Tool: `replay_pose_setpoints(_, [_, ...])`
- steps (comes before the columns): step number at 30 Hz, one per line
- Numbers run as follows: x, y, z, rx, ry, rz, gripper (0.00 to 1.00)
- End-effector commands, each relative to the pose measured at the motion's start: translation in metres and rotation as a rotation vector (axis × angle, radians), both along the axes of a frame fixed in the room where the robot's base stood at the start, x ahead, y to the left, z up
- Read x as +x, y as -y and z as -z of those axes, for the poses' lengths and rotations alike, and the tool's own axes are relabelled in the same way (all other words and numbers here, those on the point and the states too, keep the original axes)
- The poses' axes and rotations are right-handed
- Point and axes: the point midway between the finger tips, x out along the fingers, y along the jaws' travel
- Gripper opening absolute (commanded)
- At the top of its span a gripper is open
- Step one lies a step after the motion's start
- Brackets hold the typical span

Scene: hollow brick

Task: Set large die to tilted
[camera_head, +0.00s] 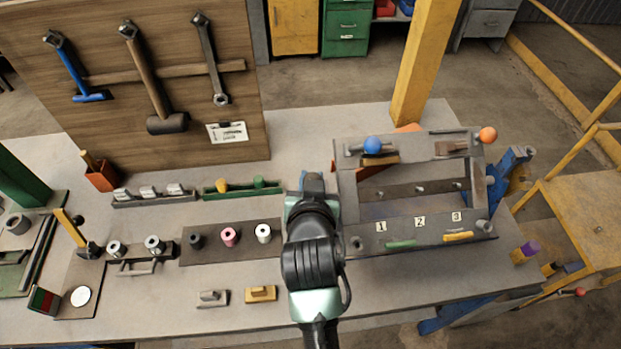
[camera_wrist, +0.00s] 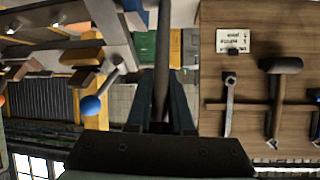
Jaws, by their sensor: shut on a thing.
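No part is clearly marked as the large die, and I cannot tell which it is. A grey fixture frame (camera_head: 348,208) stands at the right of the table, with number plates 1, 2 and 3 on its front bar. A blue ball knob (camera_head: 372,145) and an orange ball knob (camera_head: 488,134) sit at its back. My gripper (camera_head: 312,184) is left of this frame, its fingers largely hidden by my arm. In the wrist view my gripper (camera_wrist: 162,85) is shut on a dark rod (camera_wrist: 163,50); the blue knob (camera_wrist: 90,105) is to its left, apart from the fingers.
A dark mat (camera_head: 210,255) with several spools lies left of my arm. A grey block (camera_head: 212,298) and a yellow block (camera_head: 261,293) lie near the front edge. A tool board (camera_head: 190,120) stands behind at left. A yellow post (camera_head: 420,65) rises behind the frame.

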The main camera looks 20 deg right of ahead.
Motion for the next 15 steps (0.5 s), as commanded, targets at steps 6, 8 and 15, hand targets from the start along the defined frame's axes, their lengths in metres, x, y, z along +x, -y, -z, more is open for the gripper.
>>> replay_pose_setpoints(6, [-0.0081,-0.0011,0.0066,-0.013,0.050,0.003,0.00])
replay_pose_setpoints(8, [-0.0093,-0.0013,0.0069,-0.016,0.059,0.003,0.00])
replay_pose_setpoints(15, [-0.0114,-0.0018,0.0059,-0.021,0.081,0.004,0.00])
